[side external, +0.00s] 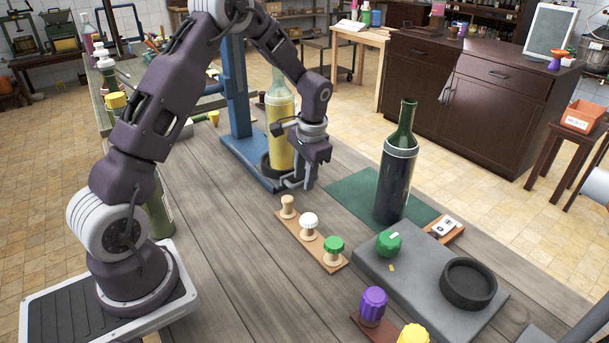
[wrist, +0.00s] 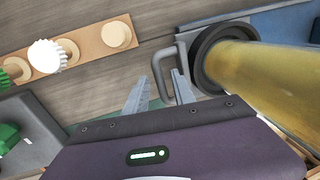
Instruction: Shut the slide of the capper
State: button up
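The capper (side external: 238,100) is a blue stand with a tall column and a flat base. Its slide carries a black ring cup (wrist: 207,62), and a yellow-filled bottle (side external: 281,125) stands in it. The bottle also shows in the wrist view (wrist: 265,80). A grey loop handle (wrist: 158,66) sticks out from the cup. My gripper (side external: 304,182) is low at the slide's near end. In the wrist view my gripper (wrist: 160,92) is open, its fingers either side of the handle's bar, one seemingly inside the loop. I cannot tell whether they touch it.
A wooden strip (side external: 325,259) with stoppers lies close in front. A dark bottle (side external: 397,165) stands on a green mat (side external: 352,190) to the right. A grey slab (side external: 420,270) holds a green cap and a black ring (side external: 468,283). Bare planks lie left of the strip.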

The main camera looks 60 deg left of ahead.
grip_shut()
dwell(1.2)
